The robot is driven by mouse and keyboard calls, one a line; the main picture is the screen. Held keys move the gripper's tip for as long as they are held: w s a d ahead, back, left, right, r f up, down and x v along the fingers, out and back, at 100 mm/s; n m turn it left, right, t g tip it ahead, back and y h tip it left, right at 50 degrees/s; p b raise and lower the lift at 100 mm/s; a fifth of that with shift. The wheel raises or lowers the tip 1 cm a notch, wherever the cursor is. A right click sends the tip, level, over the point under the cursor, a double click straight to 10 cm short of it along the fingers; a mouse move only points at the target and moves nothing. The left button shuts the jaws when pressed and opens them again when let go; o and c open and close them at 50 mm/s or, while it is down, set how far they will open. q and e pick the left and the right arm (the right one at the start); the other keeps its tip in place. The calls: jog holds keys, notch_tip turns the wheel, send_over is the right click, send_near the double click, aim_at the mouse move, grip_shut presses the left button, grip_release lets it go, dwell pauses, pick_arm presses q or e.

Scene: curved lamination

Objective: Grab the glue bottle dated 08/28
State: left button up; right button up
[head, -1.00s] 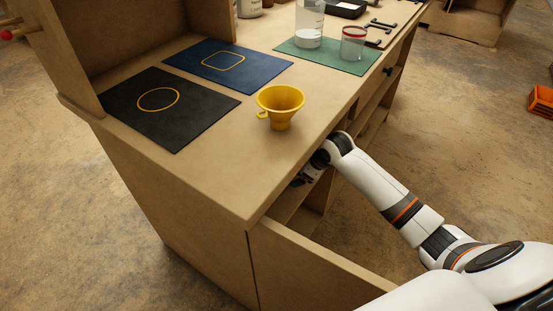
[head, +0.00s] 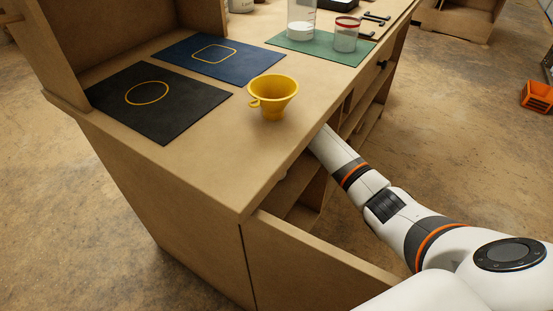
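No glue bottle with a readable 08/28 date shows. My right arm (head: 395,215) comes in from the lower right and reaches under the worktop into the open cabinet (head: 303,190). My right gripper is hidden inside the cabinet, below the counter edge, so its fingers and anything in them cannot be seen. My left gripper is not in view. A pale container (head: 240,5) is cut off by the top edge, and its label cannot be read.
The open cabinet door (head: 310,265) stands below my arm. On the worktop (head: 215,165) are a yellow funnel (head: 273,97), a black mat (head: 160,115), a blue mat (head: 180,50), and a green mat (head: 325,52) with a beaker (head: 301,20) and a red-rimmed jar (head: 346,36).

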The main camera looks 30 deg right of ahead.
jog(key=c, duration=1.9)
jog(key=shift+w+r, duration=0.1)
jog(key=shift+c, duration=0.2)
jog(key=shift+r, duration=0.15)
